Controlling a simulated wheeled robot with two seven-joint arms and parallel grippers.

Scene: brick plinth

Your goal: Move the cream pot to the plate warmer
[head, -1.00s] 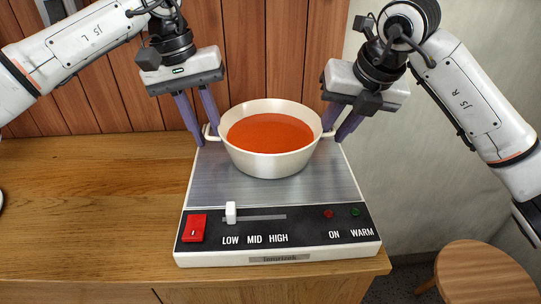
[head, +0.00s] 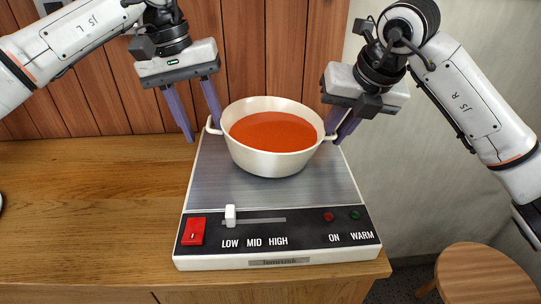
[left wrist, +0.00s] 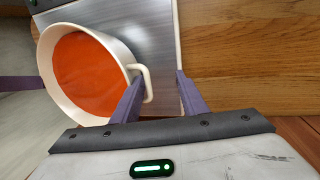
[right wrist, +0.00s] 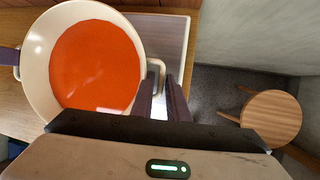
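The cream pot (head: 262,162), full of orange-red soup, stands upright on the metal top of the plate warmer (head: 330,190). My left gripper (head: 203,128) is open at the pot's left handle. In the left wrist view the cream pot (left wrist: 112,50) has that handle between the spread fingers, close to one finger and clear of the other. My right gripper (head: 341,135) is at the right handle. In the right wrist view the cream pot (right wrist: 37,75) has its handle between closely spaced fingers, which appear shut on it; their contact is partly hidden.
The warmer's front panel has a red switch (head: 193,231), a white slider (head: 231,215) and two small lamps. A wood-panelled wall is close behind. A round stool (head: 480,272) stands at the lower right.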

